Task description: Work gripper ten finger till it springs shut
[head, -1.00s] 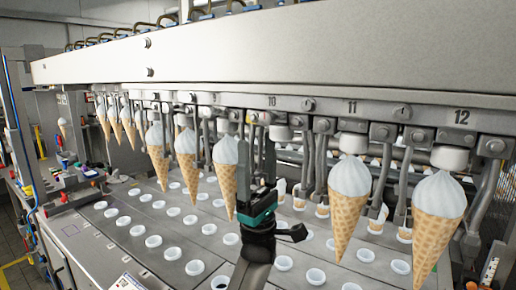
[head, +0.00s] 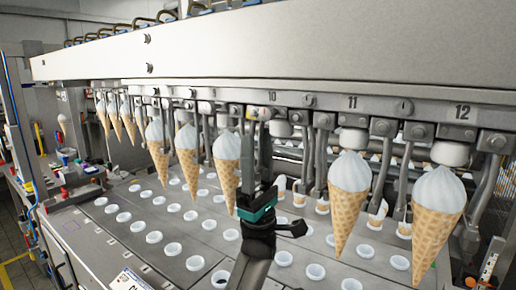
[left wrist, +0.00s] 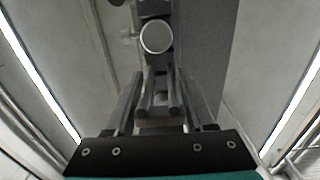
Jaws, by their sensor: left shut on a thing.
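Gripper ten (head: 280,128) hangs under the rail label 10, with a white round top and no cone in it. My left gripper (head: 256,130), with a teal band, reaches up from below just left of that white top. Its jaws are shut on gripper ten's finger, a slim grey metal part; the exact contact is hard to make out in the head view. In the left wrist view, my jaws (left wrist: 158,82) stand on both sides of grey metal rods (left wrist: 160,100), below a pale round disc (left wrist: 156,37). My right gripper is not in view.
Cones hang close by: one at the left (head: 228,165), one under label 11 (head: 349,195) and one under label 12 (head: 438,205). The long steel beam (head: 300,50) runs above. Below is a steel deck (head: 130,258) with rows of white cups.

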